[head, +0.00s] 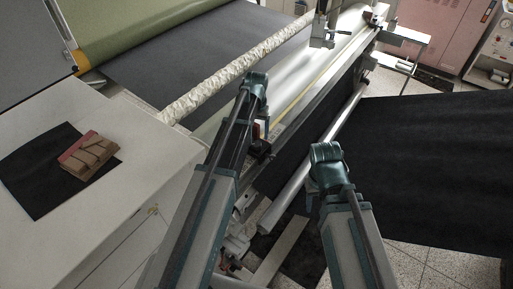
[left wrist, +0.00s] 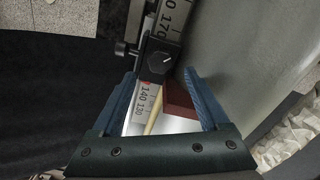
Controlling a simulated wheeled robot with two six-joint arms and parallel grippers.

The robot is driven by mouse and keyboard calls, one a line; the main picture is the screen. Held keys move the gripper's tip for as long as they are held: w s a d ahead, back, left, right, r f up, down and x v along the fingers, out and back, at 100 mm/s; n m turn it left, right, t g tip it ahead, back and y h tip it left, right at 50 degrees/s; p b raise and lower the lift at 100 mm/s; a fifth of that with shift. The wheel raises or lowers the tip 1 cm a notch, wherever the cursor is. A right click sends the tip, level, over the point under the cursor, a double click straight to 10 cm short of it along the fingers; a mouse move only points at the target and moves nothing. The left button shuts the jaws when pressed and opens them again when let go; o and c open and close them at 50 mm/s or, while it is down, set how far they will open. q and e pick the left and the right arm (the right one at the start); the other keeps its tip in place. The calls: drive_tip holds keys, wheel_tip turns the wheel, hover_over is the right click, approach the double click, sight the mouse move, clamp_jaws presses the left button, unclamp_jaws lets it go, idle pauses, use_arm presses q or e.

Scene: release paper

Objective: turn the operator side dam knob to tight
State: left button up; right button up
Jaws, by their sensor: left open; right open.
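The operator side dam knob (left wrist: 160,62) shows in the left wrist view as a round black knob with a white pointer line on a black block. Its pointer slants toward the upper right. The block sits on a numbered scale (left wrist: 143,98), with a dark red dam plate (left wrist: 178,103) beside it. My left gripper (left wrist: 160,76) is open, its two blue fingers either side of the block's lower end, apart from the knob. In the head view the dam's black block (head: 260,149) shows beside my left wrist. My right gripper (head: 309,197) is open and empty, partly hidden below its wrist.
A long metal rail (head: 320,95) runs to the far right, beside a silver roller (head: 300,176). Black sheet (head: 440,150) spreads at the right. A wrapped crinkled bar (head: 220,90) lies left of the rail.

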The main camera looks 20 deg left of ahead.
sight(256, 143)
use_arm(q)
wheel_tip(256, 143, down, 5)
drive_tip(key=b, duration=0.4)
drive_tip(key=shift+f, duration=0.1)
clamp_jaws()
